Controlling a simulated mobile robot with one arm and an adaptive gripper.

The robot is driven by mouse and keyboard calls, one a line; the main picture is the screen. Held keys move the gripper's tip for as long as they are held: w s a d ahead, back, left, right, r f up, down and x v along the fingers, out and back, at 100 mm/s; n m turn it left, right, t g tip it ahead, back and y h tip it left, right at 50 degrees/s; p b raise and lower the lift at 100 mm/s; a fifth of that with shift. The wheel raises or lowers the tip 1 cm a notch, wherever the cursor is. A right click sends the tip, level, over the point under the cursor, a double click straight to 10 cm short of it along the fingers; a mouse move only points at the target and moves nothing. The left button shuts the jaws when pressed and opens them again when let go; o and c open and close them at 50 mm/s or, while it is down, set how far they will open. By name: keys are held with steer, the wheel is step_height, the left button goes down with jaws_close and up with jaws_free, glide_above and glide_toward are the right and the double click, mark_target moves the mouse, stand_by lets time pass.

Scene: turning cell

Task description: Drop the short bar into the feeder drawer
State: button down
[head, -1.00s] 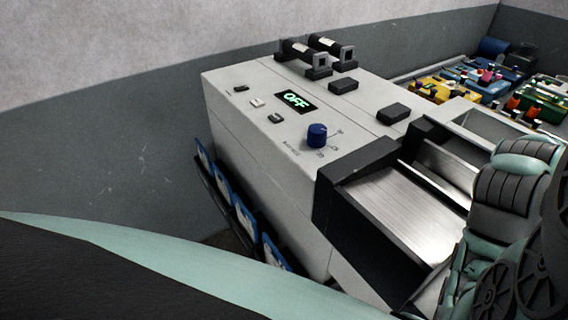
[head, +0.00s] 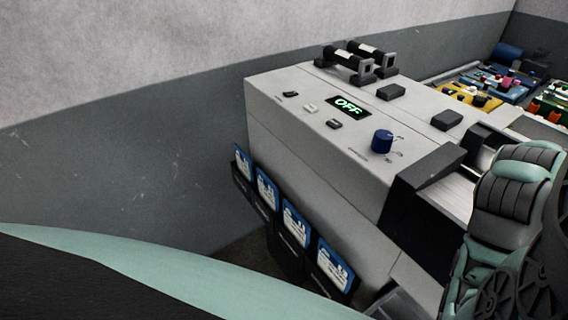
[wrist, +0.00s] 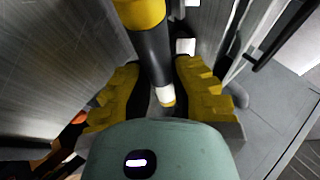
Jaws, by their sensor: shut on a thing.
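My gripper (wrist: 158,80), with yellow ridged fingers, is shut on a dark bar (wrist: 149,55) in the wrist view. The bar has a wide yellow band near the top of the picture and a white band and thin yellow ring at its lower end. The top of the picture cuts off its other end, so its full length is hidden. In the head view my arm covers the right side and my fingers do not show. A brushed metal tray (head: 449,197) with a dark frame shows partly behind my arm. I cannot tell if it is the feeder drawer.
A grey machine (head: 300,100) has an OFF display (head: 348,107) and a blue knob (head: 382,141). Two dark bars with white labels (head: 357,58) rest on stands on top. Blue-framed cards (head: 296,229) sit in holders along its side. Colourful parts (head: 480,90) lie at the back right.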

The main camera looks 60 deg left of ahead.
steer(key=shift+w+d+r+n+y, duration=0.1)
steer(key=shift+w+d+n+y, duration=0.05)
steer(key=shift+n+y, duration=0.15)
steer(key=shift+w+d+r+n, duration=0.15)
steer(key=shift+w+d+n, duration=0.05)
steer(key=shift+w+n, duration=0.1)
steer(key=shift+w+d+n+t+y, duration=0.1)
steer(key=shift+w+n+t+y, duration=0.15)
steer(key=shift+n+t+y, duration=0.15)
steer(key=w+n+y, duration=0.1)
steer(key=n, duration=0.1)
steer(key=w+r+n+y, duration=0.1)
steer(key=n+y, duration=0.1)
steer(key=shift+w+d+r+n+t+y, duration=0.1)
steer(key=shift+r+n+t+y, duration=0.1)
steer(key=shift+n+t+y, duration=0.15)
steer(key=shift+s+f, duration=0.2)
steer(key=shift+f, duration=0.05)
